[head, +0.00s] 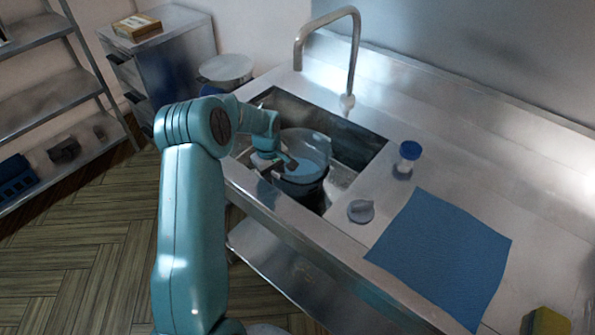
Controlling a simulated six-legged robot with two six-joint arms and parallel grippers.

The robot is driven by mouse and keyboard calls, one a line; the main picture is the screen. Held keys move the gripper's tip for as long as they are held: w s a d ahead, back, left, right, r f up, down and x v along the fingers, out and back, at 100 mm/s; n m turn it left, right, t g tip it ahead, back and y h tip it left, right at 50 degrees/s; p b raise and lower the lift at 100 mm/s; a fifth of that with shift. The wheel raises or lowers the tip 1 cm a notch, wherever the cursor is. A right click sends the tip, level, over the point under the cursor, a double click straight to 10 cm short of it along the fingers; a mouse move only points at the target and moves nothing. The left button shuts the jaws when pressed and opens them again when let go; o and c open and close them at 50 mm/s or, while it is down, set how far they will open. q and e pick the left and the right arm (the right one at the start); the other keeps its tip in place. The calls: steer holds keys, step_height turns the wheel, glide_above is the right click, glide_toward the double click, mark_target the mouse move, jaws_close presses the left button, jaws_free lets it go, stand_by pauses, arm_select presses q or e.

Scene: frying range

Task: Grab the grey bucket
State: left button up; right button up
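A grey bucket (315,146) stands in the sink basin (365,146), with a light bluish inside and a darker lower part. My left arm reaches in from the left. My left gripper (284,168) is at the bucket's near left rim, its small dark fingertips overlapping the rim in the head view. Whether the fingers are closed on the wall is too small to tell. The arm and gripper hide part of the bucket's left side. My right gripper is not in view.
A tall faucet (354,45) rises behind the sink. On the steel counter are a blue-capped jar (408,157), a grey knob-like item (361,211), a blue cloth (442,255) and a yellow sponge (548,322). A round pale bin (225,68) stands beyond the sink; shelves (45,90) stand left.

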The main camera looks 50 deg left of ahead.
arm_select(q)
jaws_close()
stand_by(1.3)
steer(key=shift+w+r, duration=0.1)
steer(key=shift+r, duration=0.05)
